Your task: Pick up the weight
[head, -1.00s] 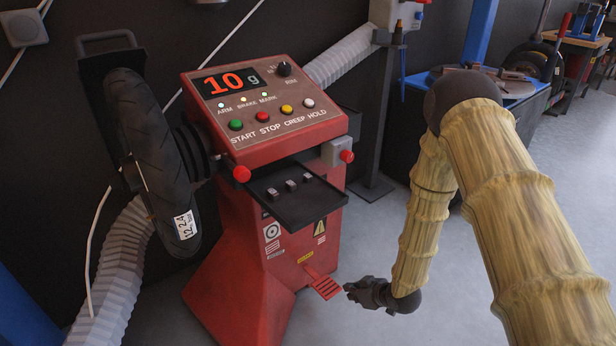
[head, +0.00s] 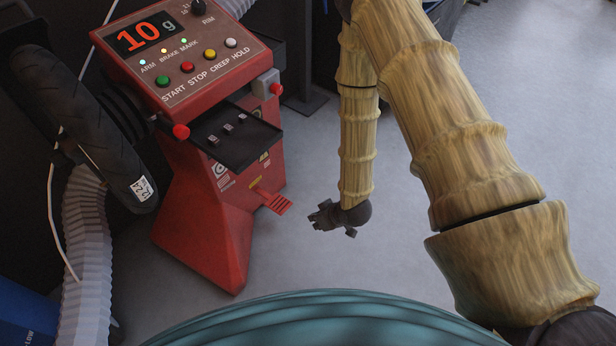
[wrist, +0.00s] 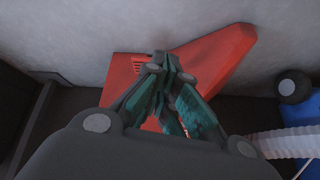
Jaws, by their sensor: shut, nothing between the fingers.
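Several small grey weights (head: 228,127) sit in a row on the black tray (head: 248,151) at the front of the red wheel balancer (head: 212,215) in the head view. My gripper (head: 316,214) hangs low over the floor, to the right of the balancer's red pedal (head: 274,201) and well below the tray. In the wrist view my gripper (wrist: 170,62) has its fingers together with nothing between them. The red balancer base (wrist: 225,55) shows behind the fingers there. No weight can be made out in the wrist view.
A black tyre (head: 85,125) is mounted on the balancer's left side, above a pale ribbed hose (head: 88,240). The grey floor (head: 530,130) to the right is clear.

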